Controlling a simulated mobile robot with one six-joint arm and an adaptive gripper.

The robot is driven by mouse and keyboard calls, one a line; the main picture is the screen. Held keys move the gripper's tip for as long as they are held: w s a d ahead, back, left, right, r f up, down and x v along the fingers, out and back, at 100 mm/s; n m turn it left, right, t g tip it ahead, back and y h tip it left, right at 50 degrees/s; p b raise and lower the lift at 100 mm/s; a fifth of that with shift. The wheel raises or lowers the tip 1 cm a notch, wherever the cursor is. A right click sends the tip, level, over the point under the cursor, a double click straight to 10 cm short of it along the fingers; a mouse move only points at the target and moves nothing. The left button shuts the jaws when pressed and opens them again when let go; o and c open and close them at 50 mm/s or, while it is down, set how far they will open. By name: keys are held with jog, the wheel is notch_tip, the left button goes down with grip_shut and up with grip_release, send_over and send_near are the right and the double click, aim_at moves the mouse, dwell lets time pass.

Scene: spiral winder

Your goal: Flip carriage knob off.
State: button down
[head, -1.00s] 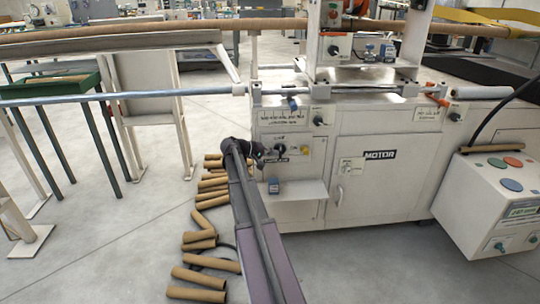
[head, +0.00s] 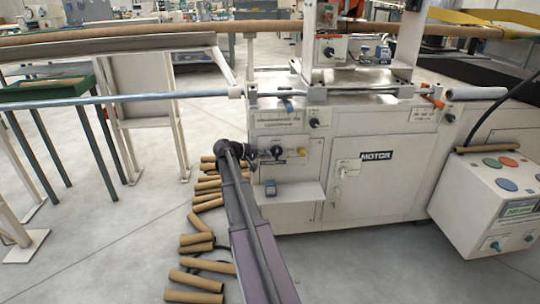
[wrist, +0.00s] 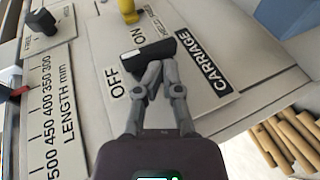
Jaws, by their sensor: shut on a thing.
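In the head view my gripper (head: 254,154) reaches the machine's front panel at the small carriage plate (head: 298,154).
Another black knob (wrist: 41,21) and a LENGTH scale (wrist: 60,117) lie to the left in the wrist view; a yellow knob (wrist: 128,10) is above. A small shelf (head: 297,192) juts out below the panel. Cardboard tubes (head: 205,204) lie on the floor.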

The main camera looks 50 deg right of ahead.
jog(key=w+a, duration=0.5)
jog(key=a, duration=0.6)
jog(key=shift+w, duration=0.25)
jog(key=s+a+f+n+t+y+p, duration=0.1)
jog(key=s+a+f+n+t+y, duration=0.25)
jog(key=a, duration=1.05)
jog(key=s+a+f+y+p, duration=0.2)
jog(key=s+a+y, duration=0.4)
jog(key=a, duration=0.8)
jog(key=s+a+f+n+t+y+p, duration=0.1)
jog(key=s+a+f+n+t+y, duration=0.15)
jog(key=s+a, duration=0.75)
jog(key=w+a+r+p, duration=0.2)
jog(key=r+p, duration=1.6)
jog(key=w+a+r+p, duration=0.1)
jog(key=r+p, duration=1.7)
jog(key=r, duration=0.1)
jog(key=shift+w+a+g+y+p, duration=0.35)
jog(key=shift+g+y, duration=0.05)
